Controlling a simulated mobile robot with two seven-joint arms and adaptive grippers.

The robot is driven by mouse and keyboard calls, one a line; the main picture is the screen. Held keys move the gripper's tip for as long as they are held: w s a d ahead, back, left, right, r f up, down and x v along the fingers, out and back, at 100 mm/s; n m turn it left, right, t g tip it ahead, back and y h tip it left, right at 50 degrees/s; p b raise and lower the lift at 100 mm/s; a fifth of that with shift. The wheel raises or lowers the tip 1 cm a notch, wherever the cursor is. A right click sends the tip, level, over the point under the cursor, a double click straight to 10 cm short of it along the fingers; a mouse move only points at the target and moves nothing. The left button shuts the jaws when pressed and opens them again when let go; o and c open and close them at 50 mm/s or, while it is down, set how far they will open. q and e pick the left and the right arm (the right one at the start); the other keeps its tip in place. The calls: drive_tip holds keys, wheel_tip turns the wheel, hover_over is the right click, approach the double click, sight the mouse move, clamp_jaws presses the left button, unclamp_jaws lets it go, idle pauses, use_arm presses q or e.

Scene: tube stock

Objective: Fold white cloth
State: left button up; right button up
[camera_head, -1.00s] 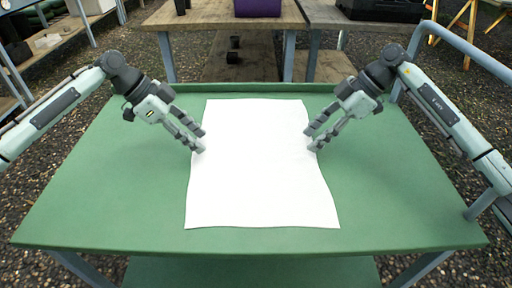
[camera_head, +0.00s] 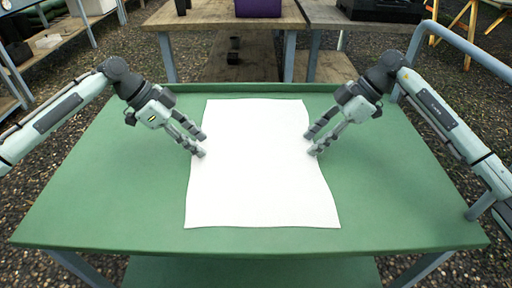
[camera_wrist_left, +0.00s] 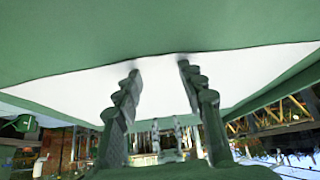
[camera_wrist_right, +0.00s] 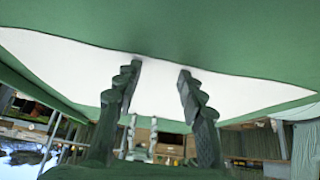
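The white cloth (camera_head: 258,175) lies flat and spread out on the green table, its side edges slightly wavy. My left gripper (camera_head: 202,145) is at the cloth's left edge in the head view, fingers apart. My right gripper (camera_head: 311,144) is at the cloth's right edge, fingers apart. In the left wrist view the open fingertips (camera_wrist_left: 158,66) reach the edge of the cloth (camera_wrist_left: 160,85). In the right wrist view the open fingertips (camera_wrist_right: 161,66) also reach the edge of the cloth (camera_wrist_right: 158,90). I cannot tell whether the fingertips touch the cloth.
The green table (camera_head: 110,195) is otherwise bare, with free room left, right and in front of the cloth. A grey-blue rail (camera_head: 462,48) runs along the right side. Wooden tables (camera_head: 225,14) with a purple box (camera_head: 257,8) stand behind.

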use_arm(q)
drive_tip(key=shift+f, duration=0.1)
drive_tip(key=shift+c, duration=1.1)
use_arm(e)
drive_tip(key=shift+f, duration=0.1)
drive_tip(key=shift+c, duration=1.1)
use_arm(q)
drive_tip(key=shift+s+f, duration=0.1)
drive_tip(key=shift+f, duration=0.05)
clamp_jaws()
use_arm(e)
drive_tip(key=shift+f, duration=0.15)
clamp_jaws()
drive_tip(key=shift+s, duration=0.1)
